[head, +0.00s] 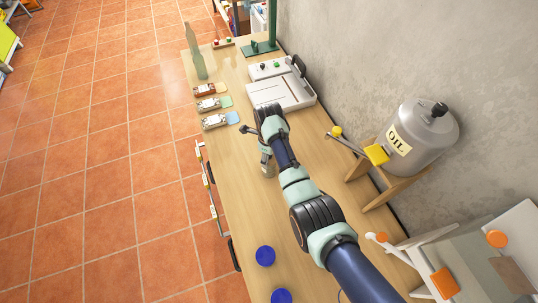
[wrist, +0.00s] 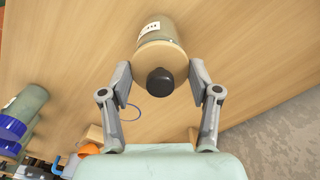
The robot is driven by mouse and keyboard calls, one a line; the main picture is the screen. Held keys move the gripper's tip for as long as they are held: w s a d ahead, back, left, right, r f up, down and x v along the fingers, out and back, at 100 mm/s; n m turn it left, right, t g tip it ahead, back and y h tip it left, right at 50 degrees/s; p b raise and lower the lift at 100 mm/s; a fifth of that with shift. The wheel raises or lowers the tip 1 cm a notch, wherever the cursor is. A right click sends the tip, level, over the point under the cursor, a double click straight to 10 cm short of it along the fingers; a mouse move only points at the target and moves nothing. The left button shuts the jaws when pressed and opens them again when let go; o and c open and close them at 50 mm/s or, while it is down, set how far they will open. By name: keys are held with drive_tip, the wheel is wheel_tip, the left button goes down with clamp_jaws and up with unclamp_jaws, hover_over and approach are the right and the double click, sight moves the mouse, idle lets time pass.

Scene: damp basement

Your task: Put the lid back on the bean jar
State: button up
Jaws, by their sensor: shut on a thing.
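A glass jar (wrist: 154,26) with a white label stands on the wooden bench in the wrist view. A round tan lid (wrist: 160,52) with a black knob covers its mouth from this angle; whether it is seated or just above the rim cannot be told. My gripper (wrist: 160,72) has its two fingers on opposite sides of the lid, shut on it. In the head view the jar (head: 268,169) is mostly hidden beneath my arm, and my fingertips and the lid are hard to make out.
Jars with blue lids (head: 265,256) stand near the front of the bench (head: 240,210). An oil can (head: 422,135) sits on a wooden stand by the wall.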

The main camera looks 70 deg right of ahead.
drive_tip(key=o, duration=1)
drive_tip(key=shift+o, duration=0.5)
drive_tip(key=shift+o, duration=0.5)
wheel_tip(320, 180, up, 7)
drive_tip(key=p, duration=0.7)
drive_tip(key=shift+c, duration=0.2)
